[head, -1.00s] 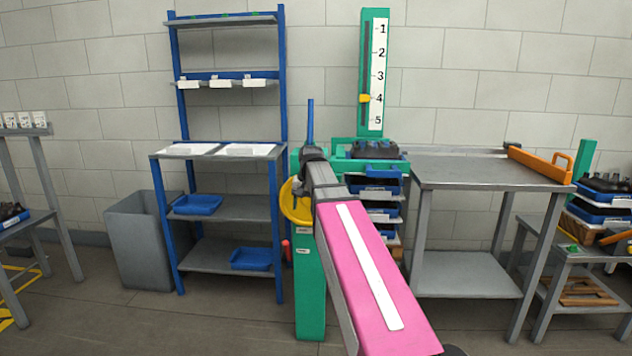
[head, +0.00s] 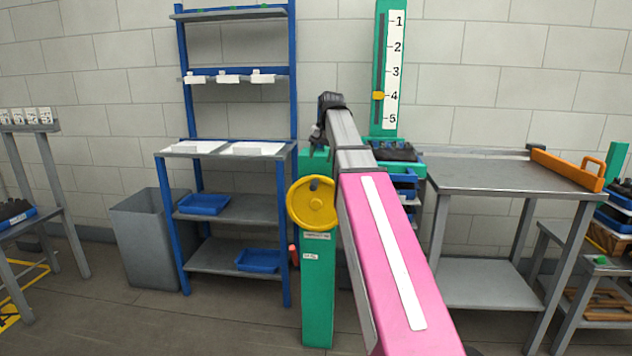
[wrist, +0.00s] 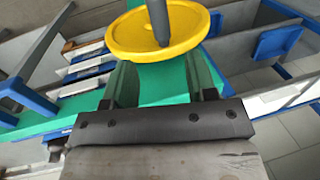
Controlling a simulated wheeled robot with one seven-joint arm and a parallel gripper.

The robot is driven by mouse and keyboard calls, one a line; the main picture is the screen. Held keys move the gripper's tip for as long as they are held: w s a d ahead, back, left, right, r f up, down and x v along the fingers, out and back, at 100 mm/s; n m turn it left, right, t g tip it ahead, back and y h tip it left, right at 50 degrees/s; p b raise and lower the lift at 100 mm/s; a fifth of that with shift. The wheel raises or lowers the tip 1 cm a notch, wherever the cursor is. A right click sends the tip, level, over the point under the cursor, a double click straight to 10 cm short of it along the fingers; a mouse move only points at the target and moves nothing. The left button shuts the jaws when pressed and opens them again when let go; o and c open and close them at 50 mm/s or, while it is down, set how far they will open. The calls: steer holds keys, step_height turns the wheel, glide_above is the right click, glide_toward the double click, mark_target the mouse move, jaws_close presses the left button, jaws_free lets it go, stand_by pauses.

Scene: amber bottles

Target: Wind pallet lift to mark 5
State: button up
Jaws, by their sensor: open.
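The yellow handwheel (head: 312,207) is mounted on the green lift post (head: 318,290). In the wrist view the yellow wheel (wrist: 155,35) lies just beyond my fingertips, with a dark upright handle (wrist: 158,20) on it. My gripper (wrist: 165,75) is open, its two fingers apart with nothing between them but the green post behind. In the head view my gripper (head: 322,135) is above the wheel, partly hidden by my arm. The lift scale (head: 394,70) reads 1 to 5 downward, and the yellow pointer (head: 378,96) is at 4. The pallet stack (head: 398,152) is partly hidden behind my arm.
A blue-framed shelf (head: 230,205) with blue trays and a grey bin (head: 147,238) stand to the left. Open floor shows in front of the shelf.

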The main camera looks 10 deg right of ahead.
mark_target(315, 181)
steer(key=f, duration=0.3)
steer(key=a+f, duration=0.1)
steer(key=f, duration=0.5)
steer(key=shift+w+a+f, duration=0.3)
steer(key=shift+a+f, duration=0.05)
steer(key=shift+a, duration=0.05)
jaws_close()
